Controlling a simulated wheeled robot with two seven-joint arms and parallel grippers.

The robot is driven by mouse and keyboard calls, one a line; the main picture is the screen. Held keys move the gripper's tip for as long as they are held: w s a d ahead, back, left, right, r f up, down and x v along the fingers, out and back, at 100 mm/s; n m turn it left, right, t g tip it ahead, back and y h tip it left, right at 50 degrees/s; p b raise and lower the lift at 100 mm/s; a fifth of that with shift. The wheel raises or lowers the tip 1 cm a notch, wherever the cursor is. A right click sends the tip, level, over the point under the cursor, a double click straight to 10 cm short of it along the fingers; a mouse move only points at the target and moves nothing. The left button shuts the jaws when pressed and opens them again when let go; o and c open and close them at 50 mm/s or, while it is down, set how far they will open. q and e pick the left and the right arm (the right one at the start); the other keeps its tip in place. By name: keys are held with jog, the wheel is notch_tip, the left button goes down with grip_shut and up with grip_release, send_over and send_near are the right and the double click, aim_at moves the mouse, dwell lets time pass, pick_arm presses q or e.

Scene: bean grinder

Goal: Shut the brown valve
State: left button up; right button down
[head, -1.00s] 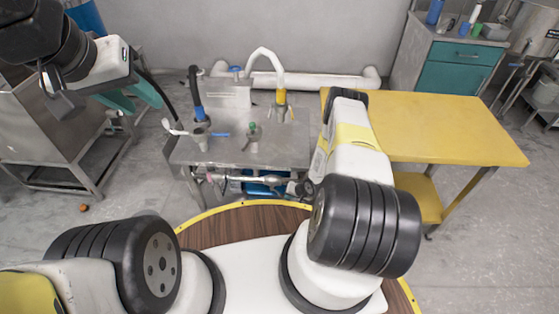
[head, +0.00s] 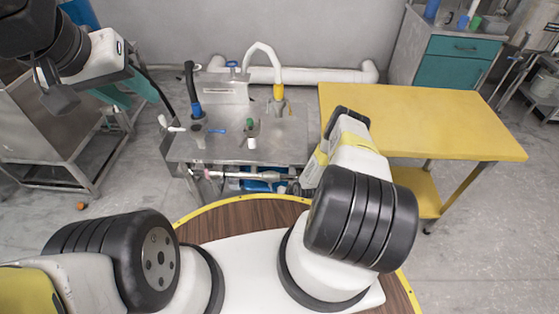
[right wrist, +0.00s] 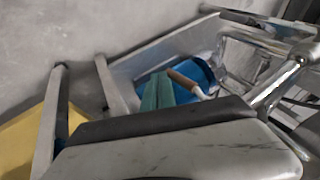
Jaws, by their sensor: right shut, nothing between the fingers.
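The brown valve handle (right wrist: 182,79) shows in the right wrist view as a short brown bar with a pale end, in front of a blue surface. My right gripper (right wrist: 159,80) has its teal fingers together, with nothing between them, just left of the brown handle. Whether they touch it I cannot tell. In the head view my right arm hides the right gripper, and I cannot make out the brown handle there. My left gripper (head: 142,101) is at the upper left, its teal fingers spread and empty, far from the grinder table (head: 285,150).
The grinder table carries a blue-handled tap (head: 196,108), a yellow-based white hose (head: 279,93) and a green knob (head: 250,125). Pipes and a blue body (head: 258,186) sit under it. A yellow table (head: 430,125) stands to its right. A metal cart stands at left.

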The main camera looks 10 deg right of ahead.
jog(key=shift+w+a+f, duration=0.1)
jog(key=shift+a+f, duration=0.1)
jog(key=shift+a, duration=0.15)
jog(key=shift+a+f, duration=0.1)
dwell(0.6)
